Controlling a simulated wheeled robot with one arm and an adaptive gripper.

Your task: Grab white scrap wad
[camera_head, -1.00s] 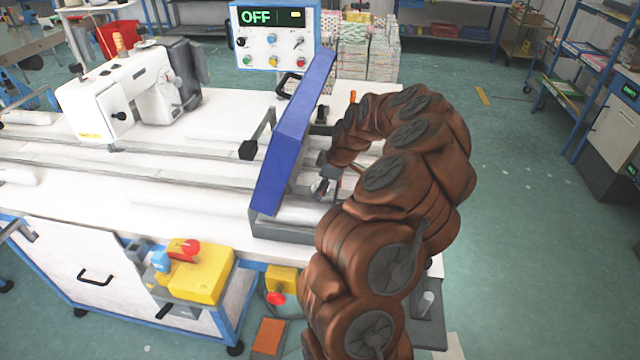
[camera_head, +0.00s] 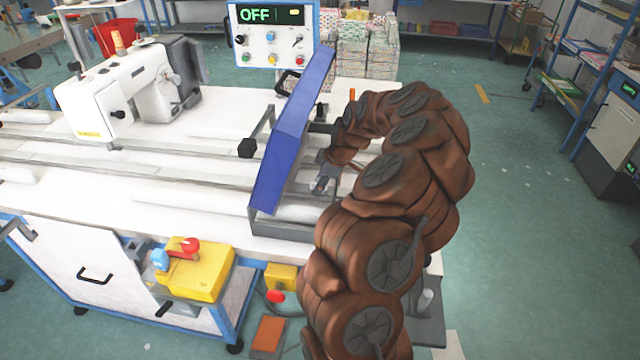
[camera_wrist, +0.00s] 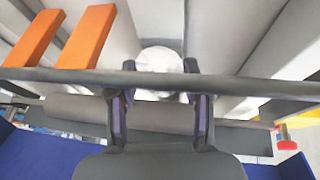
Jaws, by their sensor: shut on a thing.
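The white scrap wad (camera_wrist: 161,58) is a pale rounded lump between my fingertips in the wrist view. My gripper (camera_wrist: 159,72) is shut on it, one dark finger on each side. A grey bar crosses in front and hides part of the wad and fingers. In the head view my gripper (camera_head: 320,183) is low beside the blue slanted guard (camera_head: 292,135), at the right end of the white worktable (camera_head: 150,205). The wad cannot be made out clearly there.
Two orange blocks (camera_wrist: 88,38) are left of the wad in the wrist view. A white roller (camera_head: 300,213) lies below the guard. A sewing machine (camera_head: 120,88) stands at the table's left, and a control box reading OFF (camera_head: 275,35) at the back.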

